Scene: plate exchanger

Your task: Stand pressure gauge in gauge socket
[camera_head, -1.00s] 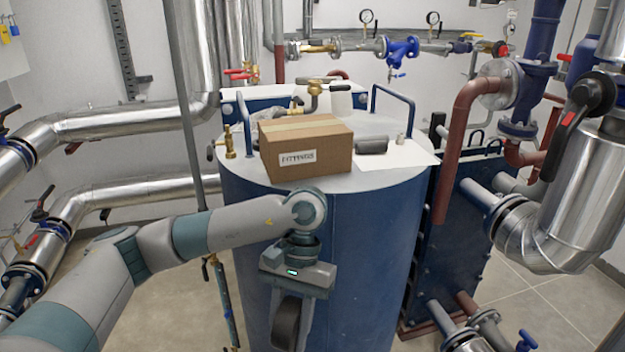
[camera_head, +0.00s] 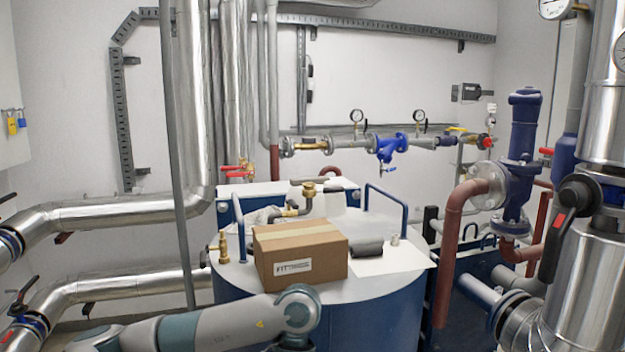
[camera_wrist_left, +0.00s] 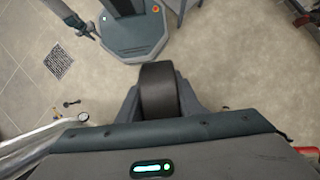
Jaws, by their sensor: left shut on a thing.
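My left gripper (camera_wrist_left: 160,105) is shut on a dark, round-cased thing, apparently the pressure gauge (camera_wrist_left: 158,85), in the left wrist view. Its rim faces the camera, and I see no dial. In the head view only my left forearm and wrist show at the bottom edge; the gripper and its load are below the picture. I cannot tell for sure which fitting is the gauge socket. A brass fitting (camera_head: 308,188) stands on a bent pipe behind the box, and a brass valve (camera_head: 223,248) stands at the tank's left rim. My right gripper is not in view.
A cardboard box (camera_head: 300,255) sits on the blue tank's lid. Beside it are a dark grey cylinder (camera_head: 366,248), a white sheet (camera_head: 400,262) and a small metal piece (camera_head: 395,240). Pipes flank the tank on both sides.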

